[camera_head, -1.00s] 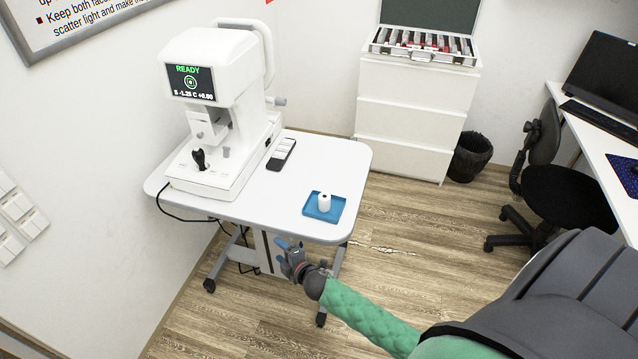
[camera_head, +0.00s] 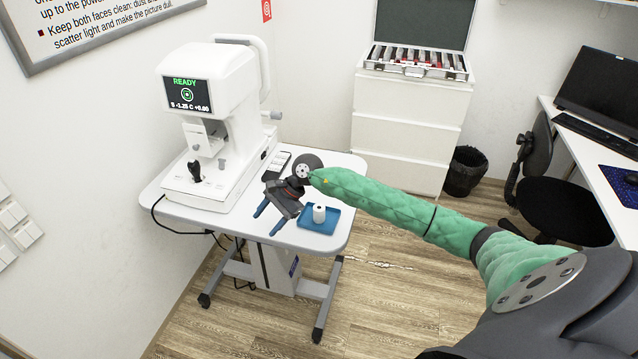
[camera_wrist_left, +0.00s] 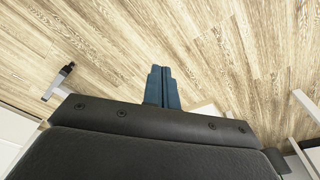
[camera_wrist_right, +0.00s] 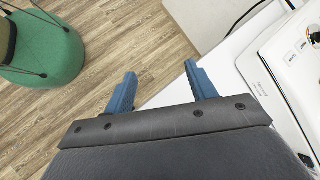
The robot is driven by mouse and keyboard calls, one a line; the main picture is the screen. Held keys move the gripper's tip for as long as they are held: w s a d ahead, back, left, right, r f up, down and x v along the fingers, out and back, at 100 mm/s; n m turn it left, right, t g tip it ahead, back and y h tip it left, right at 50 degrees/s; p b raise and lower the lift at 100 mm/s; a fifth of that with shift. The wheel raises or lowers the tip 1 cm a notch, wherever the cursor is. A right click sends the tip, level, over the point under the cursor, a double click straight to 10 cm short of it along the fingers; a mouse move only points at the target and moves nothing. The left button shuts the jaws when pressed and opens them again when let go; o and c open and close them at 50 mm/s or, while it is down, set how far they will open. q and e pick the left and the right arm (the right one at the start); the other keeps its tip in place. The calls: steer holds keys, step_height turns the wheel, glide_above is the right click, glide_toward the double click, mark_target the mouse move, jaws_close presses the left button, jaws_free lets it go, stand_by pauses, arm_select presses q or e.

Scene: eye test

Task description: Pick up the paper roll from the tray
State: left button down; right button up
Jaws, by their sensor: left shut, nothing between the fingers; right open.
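The paper roll (camera_head: 319,214) is a small white cylinder standing upright on a blue tray (camera_head: 333,221). The tray lies at the front right of the white table. My right gripper (camera_head: 268,221) is open and empty above the table, just left of the tray, its blue fingers pointing down toward the table's front edge. In the right wrist view my right gripper (camera_wrist_right: 160,69) shows its fingers apart with nothing between; roll and tray are not in that view. My left gripper (camera_wrist_left: 162,70) shows only in the left wrist view, over wood floor, shut and empty.
A white eye-test machine (camera_head: 215,125) stands on the left of the table (camera_head: 240,223). A drawer cabinet (camera_head: 405,130), a bin (camera_head: 465,172) and a black chair (camera_head: 565,210) stand beyond.

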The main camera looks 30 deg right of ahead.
steer(key=d+r+n+g+h, duration=0.1)
steer(key=d+r+n+h, duration=0.2)
steer(key=d, duration=0.6)
steer(key=d+r+n+h, duration=0.1)
steer(key=d+r+h, duration=0.3)
steer(key=d, duration=0.5)
steer(key=h, duration=0.1)
glide_above(319, 207)
step_height(319, 207, down, 7)
steer(key=shift+s+f+b, duration=0.1)
steer(key=shift+b, duration=0.3)
steer(key=shift+f, duration=0.2)
step_height(319, 207, down, 3)
steer(key=b, duration=0.3)
steer(key=shift+f+b, duration=0.2)
steer(key=shift+b, duration=0.1)
steer(key=shift+f, duration=0.15)
arm_select(q)
step_height(319, 207, up, 17)
steer(key=d, duration=0.1)
steer(key=shift+d+r, duration=0.15)
steer(key=shift+d, duration=0.05)
arm_select(e)
steer(key=c, duration=0.8)
steer(key=shift+o, duration=0.2)
steer(key=shift+r, duration=0.2)
